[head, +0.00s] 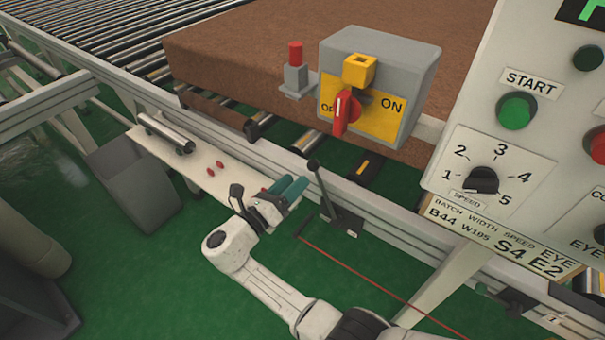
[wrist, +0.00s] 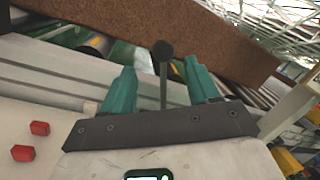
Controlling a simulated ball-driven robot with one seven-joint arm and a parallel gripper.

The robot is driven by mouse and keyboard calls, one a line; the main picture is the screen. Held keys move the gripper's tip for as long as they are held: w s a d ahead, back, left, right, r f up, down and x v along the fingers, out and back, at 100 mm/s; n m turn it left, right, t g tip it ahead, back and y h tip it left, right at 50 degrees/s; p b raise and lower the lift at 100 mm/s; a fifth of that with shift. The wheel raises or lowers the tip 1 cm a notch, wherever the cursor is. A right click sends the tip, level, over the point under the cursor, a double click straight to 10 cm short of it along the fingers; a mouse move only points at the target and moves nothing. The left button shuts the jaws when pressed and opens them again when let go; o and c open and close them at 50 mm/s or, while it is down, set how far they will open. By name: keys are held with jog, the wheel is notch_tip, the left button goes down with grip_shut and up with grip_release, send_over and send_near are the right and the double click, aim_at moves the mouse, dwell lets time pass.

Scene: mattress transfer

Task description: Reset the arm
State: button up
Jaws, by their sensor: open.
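My gripper (head: 290,188) is open, with its two teal fingers apart, in the middle of the head view beside the conveyor's side rail. In the wrist view my gripper (wrist: 160,92) shows both teal fingers with a gap between them. A black-knobbed lever (head: 318,183) stands on the rail just right of the fingertips. In the wrist view the lever (wrist: 163,68) appears between the fingers, apart from both; its distance beyond them is hard to tell. My arm is bent and reaches up from the bottom of the head view.
A brown mattress (head: 240,50) lies on the rollers (head: 95,28). A grey switch box (head: 385,70) with a red handle stands at the rail. A control panel (head: 500,150) fills the right. A white shelf (head: 190,160) holds red pieces. A grey bin (head: 135,185) stands left.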

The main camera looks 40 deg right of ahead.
jog(key=shift+s+a, duration=0.15)
jog(key=shift+a, duration=0.35)
jog(key=s+d+f+m+g+y+p, duration=0.1)
jog(key=s+d+f+m+g+y, duration=0.2)
jog(key=s+d+f+m+y, duration=0.45)
jog(key=s+d+f+m+g+y+p, duration=0.1)
jog(key=s+d+f+m+g+y, duration=0.2)
jog(key=s+m, duration=0.85)
jog(key=s+a+r+m+t+y, duration=0.1)
jog(key=s+a+m+y, duration=0.3)
jog(key=s, duration=0.3)
jog(key=s+a+r+m+t+y+p, duration=0.1)
jog(key=s+a+m+y, duration=0.3)
jog(key=s, duration=0.4)
jog(key=shift+a+r+m, duration=0.3)
jog(key=shift+r+m, duration=0.05)
jog(key=shift+m, duration=0.15)
